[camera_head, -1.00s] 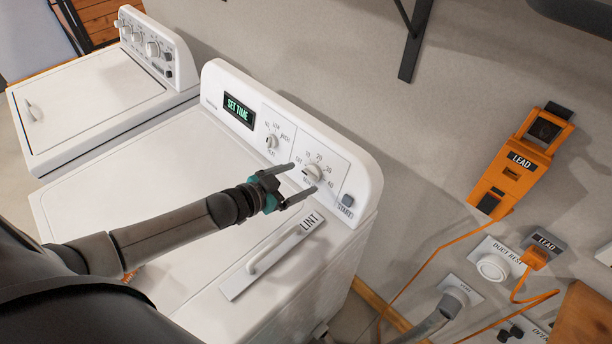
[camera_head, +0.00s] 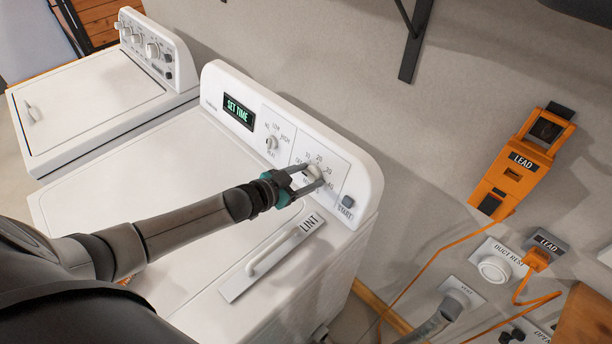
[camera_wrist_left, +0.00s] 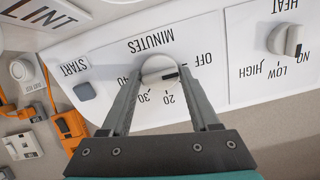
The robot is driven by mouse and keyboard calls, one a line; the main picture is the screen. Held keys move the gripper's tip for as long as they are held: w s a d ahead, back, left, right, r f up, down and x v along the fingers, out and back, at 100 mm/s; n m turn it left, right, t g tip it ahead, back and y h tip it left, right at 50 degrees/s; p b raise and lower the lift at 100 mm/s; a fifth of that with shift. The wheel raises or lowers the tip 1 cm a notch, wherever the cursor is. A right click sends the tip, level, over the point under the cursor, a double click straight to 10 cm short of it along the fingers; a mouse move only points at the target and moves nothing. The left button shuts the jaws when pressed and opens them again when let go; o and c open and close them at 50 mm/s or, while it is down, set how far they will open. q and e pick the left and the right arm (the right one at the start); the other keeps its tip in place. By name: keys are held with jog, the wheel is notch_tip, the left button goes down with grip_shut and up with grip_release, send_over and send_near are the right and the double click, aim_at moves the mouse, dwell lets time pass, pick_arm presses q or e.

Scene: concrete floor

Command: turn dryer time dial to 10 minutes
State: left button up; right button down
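The dryer's time dial (camera_head: 313,173) is a round white knob on the right part of the sloped control panel. In the left wrist view the dial (camera_wrist_left: 158,68) is upside down, with OFF, 20, 30 and 40 readable around it. Its dark mark points right and slightly down, between OFF and 20; a finger covers the label there. My left gripper (camera_head: 314,175) has one finger on each side of the dial, and it also shows in the left wrist view (camera_wrist_left: 161,66). Small gaps show between fingers and knob. My right gripper is out of view.
The dryer display (camera_head: 239,111) reads SET TIME. The heat dial (camera_head: 271,143) is left of the time dial, and the START button (camera_head: 348,201) is right. The lint handle (camera_head: 272,256) lies below. A second white machine (camera_head: 90,95) stands at left.

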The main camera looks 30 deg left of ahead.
pick_arm(q)
jog(key=c, duration=0.9)
jog(key=shift+m, duration=0.3)
jog(key=m, duration=0.3)
jog(key=shift+p, duration=0.3)
jog(key=shift+d+f+m, duration=0.1)
jog(key=shift+m, duration=2.2)
jog(key=shift+t+y, duration=0.3)
jog(key=o, duration=1.4)
jog(key=shift+s, duration=0.1)
